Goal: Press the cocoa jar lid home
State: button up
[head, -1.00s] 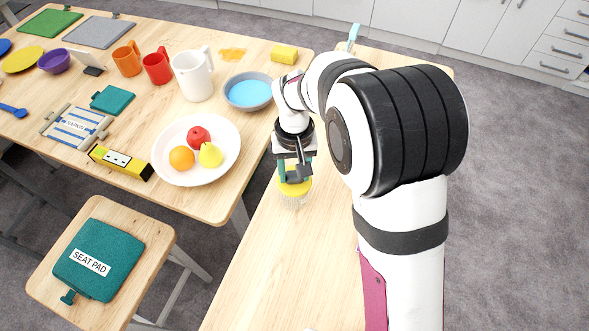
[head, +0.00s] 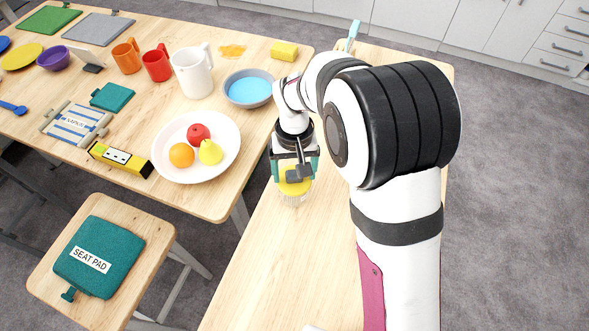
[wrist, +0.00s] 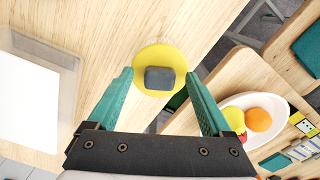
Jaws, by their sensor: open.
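The cocoa jar (head: 292,200) is clear and stands on the right-hand wooden table. Its round yellow lid (head: 296,188) is on top; in the wrist view the lid (wrist: 149,53) carries a dark block-shaped knob (wrist: 160,79). My gripper (head: 295,180) is over the jar, pointing down. In the wrist view my gripper (wrist: 159,76) is open, one teal finger on each side of the lid and knob, holding nothing. I cannot tell whether the fingers touch the lid, or whether the lid is fully seated. The jar body is mostly hidden under the lid.
The left table holds a white fruit bowl (head: 169,173), a grey bowl with blue inside (head: 268,102), a white pitcher (head: 193,75) and mugs. A stool with a teal seat pad (head: 110,240) stands in front. The right table (head: 270,270) is bare in front of the jar.

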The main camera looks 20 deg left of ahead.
aim_at(295, 176)
notch_tip(295, 176, up, 16)
dwell(0.3)
jog(key=shift+f, duration=0.1)
jog(key=s+d+r+m+y, duration=0.1)
jog(key=s+d+m, duration=0.4)
jog(key=d, duration=0.4)
jog(key=s+d+m, duration=0.2)
jog(key=s+d, duration=0.5)
jog(key=d, duration=0.1)
jog(key=s+d+f+m, duration=0.3)
jog(key=s+f, duration=0.1)
jog(key=s, duration=0.4)
jog(key=shift+s+d+m+y, duration=0.3)
jog(key=shift+s+m+y, duration=0.05)
jog(key=shift+m+y, duration=0.05)
